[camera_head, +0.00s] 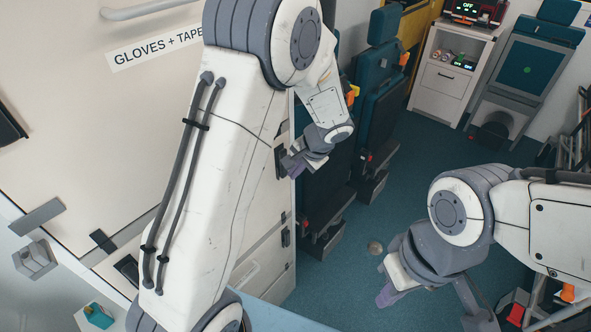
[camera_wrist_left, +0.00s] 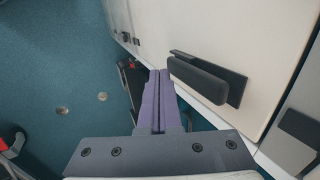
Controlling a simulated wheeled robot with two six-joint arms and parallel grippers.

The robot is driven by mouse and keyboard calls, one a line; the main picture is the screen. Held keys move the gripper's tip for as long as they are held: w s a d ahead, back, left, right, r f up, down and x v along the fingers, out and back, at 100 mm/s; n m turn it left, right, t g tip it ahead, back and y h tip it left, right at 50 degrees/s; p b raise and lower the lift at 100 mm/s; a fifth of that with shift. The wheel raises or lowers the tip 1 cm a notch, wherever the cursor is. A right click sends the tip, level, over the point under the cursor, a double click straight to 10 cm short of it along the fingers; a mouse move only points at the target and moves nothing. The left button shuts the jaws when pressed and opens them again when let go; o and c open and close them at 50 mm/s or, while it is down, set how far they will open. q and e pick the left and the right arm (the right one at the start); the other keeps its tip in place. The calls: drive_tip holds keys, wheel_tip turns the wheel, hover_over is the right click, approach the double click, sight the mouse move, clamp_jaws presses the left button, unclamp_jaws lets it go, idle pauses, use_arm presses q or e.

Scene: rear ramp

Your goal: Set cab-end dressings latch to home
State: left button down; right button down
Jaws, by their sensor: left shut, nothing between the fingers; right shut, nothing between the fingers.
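In the left wrist view, a dark latch (camera_wrist_left: 200,80) with a bar-like handle sits on a dark plate on a cream cabinet panel (camera_wrist_left: 262,40). No label shows beside it, so I cannot tell whether it is the cab-end dressings latch. My left gripper (camera_wrist_left: 158,78) has its purple fingers together, empty, just left of the handle and seemingly apart from it. In the head view my left gripper (camera_head: 293,165) is at the cabinet edge, close to a dark fitting (camera_head: 281,158). My right gripper (camera_head: 386,293) is shut and empty, low over the floor, partly hidden by its own wrist.
A door labelled GLOVES + TAPE (camera_head: 155,45) is at the left. Dark teal folded seats (camera_head: 380,100) stand beyond my left gripper. A white cabinet (camera_head: 443,80) and another seat (camera_head: 528,65) are at the back. The teal floor (camera_head: 420,150) between is mostly clear.

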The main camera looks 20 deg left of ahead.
use_arm(q)
drive_tip(key=shift+r, duration=0.5)
drive_tip(key=shift+d, duration=0.1)
drive_tip(key=s+d+r+b, duration=0.1)
drive_tip(key=s+d+r, duration=0.2)
drive_tip(key=d+r, duration=0.5)
drive_tip(key=shift+d+r+b, duration=0.25)
drive_tip(key=shift+d+b, duration=0.1)
drive_tip(key=shift+d, duration=0.05)
